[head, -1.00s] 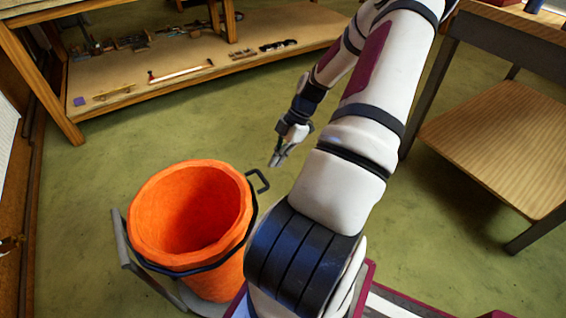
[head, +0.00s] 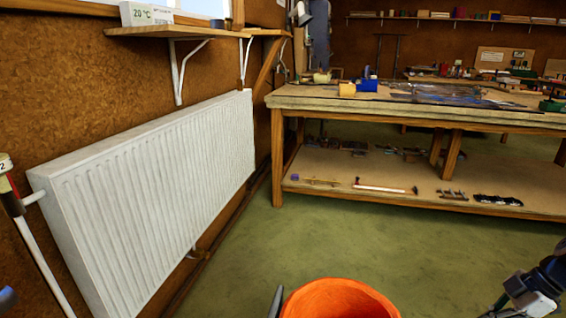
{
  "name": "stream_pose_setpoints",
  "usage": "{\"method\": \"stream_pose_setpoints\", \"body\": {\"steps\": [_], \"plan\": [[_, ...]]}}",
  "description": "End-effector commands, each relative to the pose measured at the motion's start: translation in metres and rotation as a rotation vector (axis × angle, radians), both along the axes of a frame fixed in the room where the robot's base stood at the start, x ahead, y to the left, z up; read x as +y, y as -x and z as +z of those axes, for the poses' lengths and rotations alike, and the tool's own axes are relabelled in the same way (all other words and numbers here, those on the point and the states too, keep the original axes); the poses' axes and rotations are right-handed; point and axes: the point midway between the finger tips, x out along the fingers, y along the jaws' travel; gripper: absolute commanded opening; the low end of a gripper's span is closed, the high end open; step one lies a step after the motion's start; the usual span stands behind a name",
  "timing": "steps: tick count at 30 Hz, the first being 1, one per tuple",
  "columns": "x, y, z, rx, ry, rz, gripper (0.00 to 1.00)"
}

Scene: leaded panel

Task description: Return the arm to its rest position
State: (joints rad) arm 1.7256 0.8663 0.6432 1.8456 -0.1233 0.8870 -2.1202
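My arm shows only at the lower right corner of the head view, where its wrist enters the picture. My gripper (head: 497,308) hangs low there, to the right of the orange bucket, cut off by the bottom edge. Its fingertips are out of view, so I cannot tell whether it is open or shut. I see nothing held in the part that shows. The rest of the arm is outside the picture.
An orange bucket (head: 338,298) stands at the bottom edge. A white radiator (head: 150,200) lines the left wall below a wooden shelf (head: 160,31). A workbench (head: 420,118) with a lower shelf holding tools stands ahead. Green floor (head: 300,245) between is clear.

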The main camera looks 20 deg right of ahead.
Motion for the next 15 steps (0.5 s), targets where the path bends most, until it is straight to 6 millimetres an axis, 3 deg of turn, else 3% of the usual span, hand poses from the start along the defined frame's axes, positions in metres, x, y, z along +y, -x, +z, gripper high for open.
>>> {"method": "stream_pose_setpoints", "body": {"steps": [5,15], "plan": [[0.034,-0.022,0.038,0.153,0.031,-0.006,0.0],[0.137,-0.049,0.137,0.465,0.212,-0.184,0.0]]}}
